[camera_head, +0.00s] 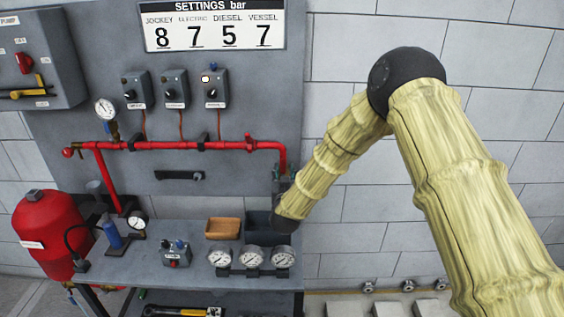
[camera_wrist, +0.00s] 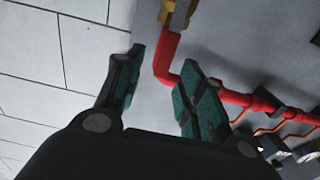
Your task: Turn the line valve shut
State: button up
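My gripper (camera_wrist: 162,60) is open, with its dark green-padded fingers spread apart. In the wrist view the vertical end of the red pipe (camera_wrist: 168,58) lies between the fingertips as seen, with no clear contact. A brass-coloured fitting (camera_wrist: 180,14), perhaps the line valve, sits on this pipe end at the top edge, partly cut off; I cannot make out its handle or its setting. In the head view the red pipe (camera_head: 215,145) runs across the panel and bends down at the right, where my gripper (camera_head: 281,178) and wrist hide its lower end.
Below stands a grey bench (camera_head: 190,277) with a brown tray (camera_head: 222,228), a dark bin (camera_head: 257,223), several gauges (camera_head: 253,257) and a switch box (camera_head: 175,254). A red vessel (camera_head: 48,230) is at left.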

aim_at(282, 166)
jog(key=w, duration=0.2)
jog(key=w+a+p, duration=0.1)
jog(key=w, duration=0.1)
jog(key=shift+w+f, duration=0.1)
jog(key=shift+w, duration=0.3)
jog(key=shift+w+f+p, duration=0.2)
jog(key=shift+w+p, duration=0.1)
jog(key=shift+w, duration=0.3)
jog(key=shift+d, duration=0.15)
jog(key=shift+s+d+r, duration=0.15)
jog(key=shift+s+r, duration=0.05)
jog(key=shift+r, duration=0.05)
jog(key=shift+w+a+f, duration=0.1)
jog(key=shift+a+f, duration=0.05)
jog(key=shift+a, duration=0.05)
grip_shut()
